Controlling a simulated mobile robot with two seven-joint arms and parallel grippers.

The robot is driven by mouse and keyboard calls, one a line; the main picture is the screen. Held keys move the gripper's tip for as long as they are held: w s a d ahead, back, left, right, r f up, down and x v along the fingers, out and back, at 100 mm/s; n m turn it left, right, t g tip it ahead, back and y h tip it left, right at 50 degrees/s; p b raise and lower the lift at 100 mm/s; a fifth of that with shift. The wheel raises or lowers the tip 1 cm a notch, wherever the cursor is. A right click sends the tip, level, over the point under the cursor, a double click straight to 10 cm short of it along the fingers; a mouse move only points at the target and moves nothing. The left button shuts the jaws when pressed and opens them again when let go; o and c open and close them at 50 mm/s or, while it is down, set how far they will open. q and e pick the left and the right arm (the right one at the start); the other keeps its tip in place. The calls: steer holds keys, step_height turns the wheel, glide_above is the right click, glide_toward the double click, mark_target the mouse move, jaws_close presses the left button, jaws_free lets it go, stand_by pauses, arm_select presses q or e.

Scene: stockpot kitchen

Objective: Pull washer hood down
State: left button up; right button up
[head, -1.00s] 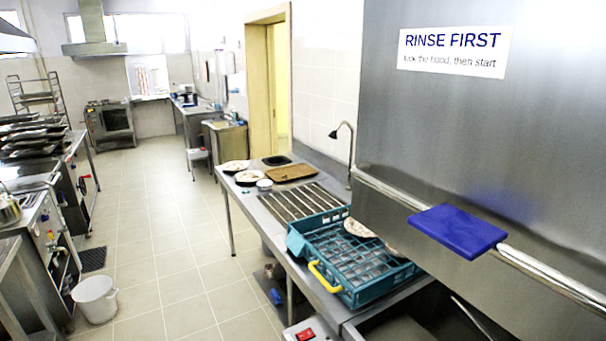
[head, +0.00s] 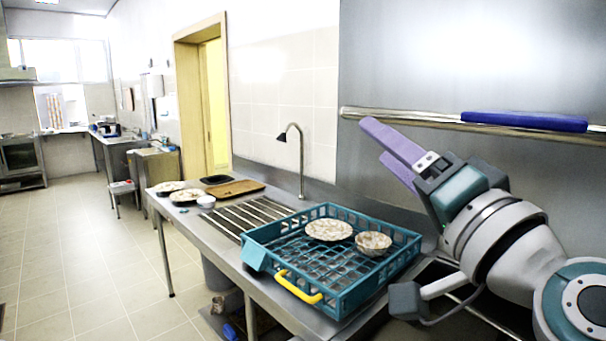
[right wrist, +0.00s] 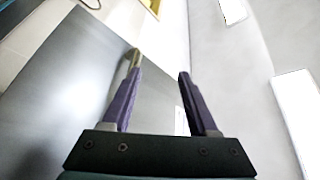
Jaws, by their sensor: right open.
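The washer hood (head: 420,55) is a large grey steel panel at the right of the head view. A horizontal metal bar (head: 400,117) with a blue grip (head: 525,121) runs across it, high above the counter. My right gripper (head: 380,141) has purple fingers and is open, pointing up and left. In the head view its fingertips lie just below the bar's left part, left of the blue grip. In the right wrist view, the fingers (right wrist: 158,76) are apart with nothing between them, and the bar's end (right wrist: 133,58) shows behind the left finger. Contact cannot be told. My left gripper is not visible.
A teal dish rack (head: 345,288) with a yellow handle holds a plate (head: 329,230) and a bowl (head: 373,243) on the steel counter (head: 205,228), below and left of my gripper. A tap (head: 301,160) stands behind. The tiled floor at left is clear.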

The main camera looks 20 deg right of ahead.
mark_target(408, 122)
steer(key=d+f+m+h+b, duration=0.1)
steer(key=d+m+h+b, duration=0.1)
steer(key=d+m+h, duration=0.45)
steer(key=p+x, duration=0.2)
steer(key=x, duration=0.7)
steer(key=shift+r, duration=0.1)
steer(key=shift+w+d+r, duration=0.1)
steer(key=shift+w, duration=0.35)
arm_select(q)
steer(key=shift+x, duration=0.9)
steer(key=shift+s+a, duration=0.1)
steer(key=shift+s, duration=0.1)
arm_select(e)
steer(key=c, duration=0.5)
jaws_close()
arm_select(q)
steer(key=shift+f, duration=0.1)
